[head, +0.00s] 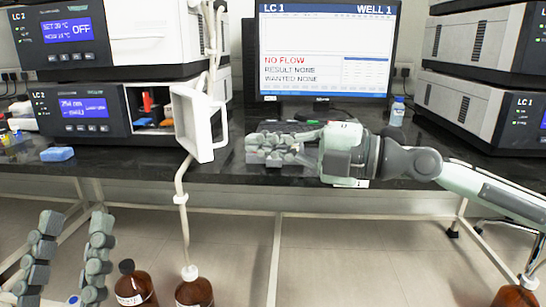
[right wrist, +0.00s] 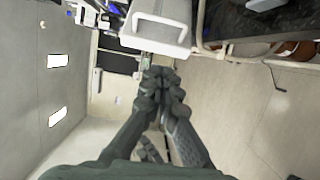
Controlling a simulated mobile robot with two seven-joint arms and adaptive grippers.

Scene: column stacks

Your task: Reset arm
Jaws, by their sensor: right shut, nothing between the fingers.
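My right gripper (head: 258,148) reaches in from the right in the head view, over the front of the dark bench (head: 340,181). Its grey fingers point left, and no object is held. In the right wrist view the fingertips of the right gripper (right wrist: 162,72) meet. My left gripper (head: 77,222) shows at the lower left of the head view, in front of and below the bench edge. Its two fingers point up and stand apart, with nothing between them.
A monitor (head: 325,50) stands behind. Instrument stacks flank it, including the left unit (head: 75,110). A blue block (head: 57,154) lies on the bench. Brown bottles (head: 134,285) stand low in front.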

